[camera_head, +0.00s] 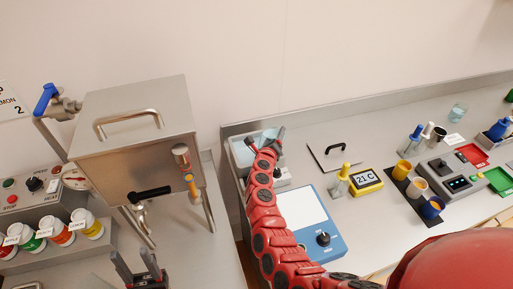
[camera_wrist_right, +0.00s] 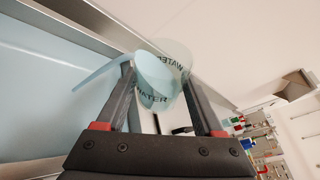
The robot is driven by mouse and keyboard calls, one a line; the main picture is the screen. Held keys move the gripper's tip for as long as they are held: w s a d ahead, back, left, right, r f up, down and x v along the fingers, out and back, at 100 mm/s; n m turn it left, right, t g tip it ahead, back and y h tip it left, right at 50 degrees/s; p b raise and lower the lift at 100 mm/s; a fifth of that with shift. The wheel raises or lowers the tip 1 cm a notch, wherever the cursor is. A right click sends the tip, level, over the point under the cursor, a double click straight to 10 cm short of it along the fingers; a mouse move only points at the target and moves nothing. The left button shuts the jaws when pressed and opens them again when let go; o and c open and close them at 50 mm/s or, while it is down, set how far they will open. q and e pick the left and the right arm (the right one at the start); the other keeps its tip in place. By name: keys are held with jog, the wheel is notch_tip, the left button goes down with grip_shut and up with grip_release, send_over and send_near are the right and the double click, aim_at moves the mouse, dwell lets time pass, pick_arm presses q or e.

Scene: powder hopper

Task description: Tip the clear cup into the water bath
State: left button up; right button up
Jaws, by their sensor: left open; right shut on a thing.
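The clear cup (camera_wrist_right: 172,62), marked WATER, is held between the fingers of my right gripper (camera_wrist_right: 157,74) in the right wrist view. It looks strongly tilted, and a pale blue tongue of water (camera_wrist_right: 100,72) reaches from it to the left. In the head view my right gripper (camera_head: 267,138) is over the water bath (camera_head: 242,154), a steel basin with pale blue water; the cup there is small and partly hidden by the fingers. The basin also fills the left of the wrist view (camera_wrist_right: 40,85). My left gripper (camera_head: 139,273) is open and empty at the bottom left.
A steel hopper box (camera_head: 135,125) with a blue-handled valve stands left of the bath. A blue-framed device (camera_head: 328,247), a yellow timer (camera_head: 367,181) and a lid with a black handle (camera_head: 335,155) lie to the right. Several coloured cups stand further right, with another clear cup (camera_head: 459,112) behind.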

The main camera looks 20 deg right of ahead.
jog(key=shift+a, duration=0.1)
dwell(0.3)
jog(key=shift+r+n, duration=0.1)
jog(key=shift+n, duration=0.2)
dwell(0.3)
jog(key=shift+r+n+h, duration=0.15)
jog(key=shift+n+h, duration=0.15)
jog(key=shift+h, duration=0.1)
jog(key=shift+f+n+t+h+b, duration=0.35)
jog(key=shift+n+b, duration=0.55)
jog(key=shift+b, duration=0.2)
dwell(0.3)
jog(key=shift+r+n+t, duration=0.3)
jog(key=shift+n+t, duration=0.05)
jog(key=shift+n, duration=0.45)
dwell(0.7)
jog(key=shift+w+a+r+n+h+b, duration=0.15)
jog(key=shift+a+r+n+h+b, duration=0.2)
jog(key=shift+a+n+b, duration=0.4)
dwell(0.5)
